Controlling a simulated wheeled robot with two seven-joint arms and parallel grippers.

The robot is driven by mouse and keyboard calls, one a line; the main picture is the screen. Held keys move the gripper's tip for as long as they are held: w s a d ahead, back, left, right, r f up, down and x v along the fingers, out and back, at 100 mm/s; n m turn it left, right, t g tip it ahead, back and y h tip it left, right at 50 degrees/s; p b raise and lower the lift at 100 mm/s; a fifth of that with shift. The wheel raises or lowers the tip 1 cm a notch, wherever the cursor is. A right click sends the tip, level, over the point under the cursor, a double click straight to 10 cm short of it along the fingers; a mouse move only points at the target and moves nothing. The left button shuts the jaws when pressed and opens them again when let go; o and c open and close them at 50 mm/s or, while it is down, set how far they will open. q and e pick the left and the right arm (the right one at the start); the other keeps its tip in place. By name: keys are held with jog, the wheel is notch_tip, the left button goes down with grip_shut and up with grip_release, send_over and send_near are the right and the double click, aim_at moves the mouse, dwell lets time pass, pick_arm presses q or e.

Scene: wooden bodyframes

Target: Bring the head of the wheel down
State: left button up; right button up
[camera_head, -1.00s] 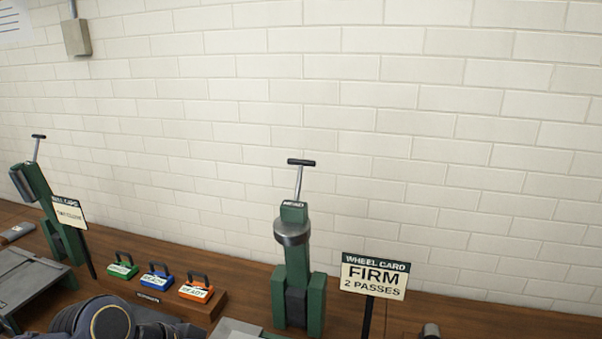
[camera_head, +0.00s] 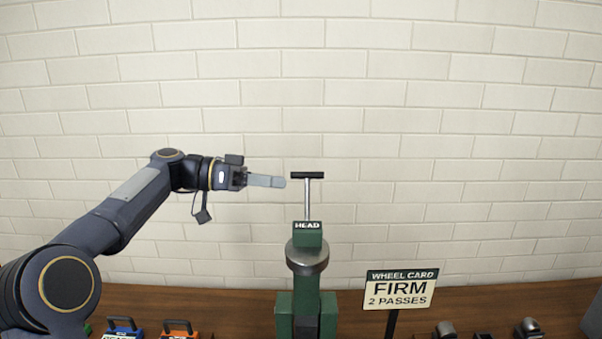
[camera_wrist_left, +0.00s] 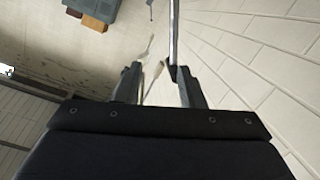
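The green wheel stand with its HEAD block (camera_head: 307,235) stands upright in the middle of the head view. A grey round part (camera_head: 307,258) sits below the block. A thin metal rod (camera_head: 308,200) rises from the block to a black T-handle (camera_head: 307,175). My left gripper (camera_head: 284,182) is just left of the handle, at about its height, with a small gap in the picture. In the left wrist view my left gripper's fingers (camera_wrist_left: 156,72) are apart with nothing gripped. A thin rod (camera_wrist_left: 174,32), probably the handle's, appears by the right fingertip. My right gripper is out of view.
A sign (camera_head: 400,290) reading "WHEEL CARD FIRM 2 PASSES" stands right of the wheel stand. Blue (camera_head: 122,328) and orange (camera_head: 179,329) tagged blocks sit at lower left on the wooden bench (camera_head: 250,302). A pale brick wall (camera_head: 450,120) is behind.

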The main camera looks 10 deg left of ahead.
aim_at(305, 174)
pick_arm(q)
jog(key=shift+m+h, duration=0.8)
jog(key=shift+m, duration=0.1)
jog(key=w+d, duration=0.1)
jog(key=d, duration=0.1)
jog(key=w+d+p, duration=0.1)
jog(key=w+d, duration=0.1)
jog(key=w+d+p, duration=0.1)
jog(key=d, duration=0.1)
jog(key=shift+w+r, duration=0.15)
grip_shut()
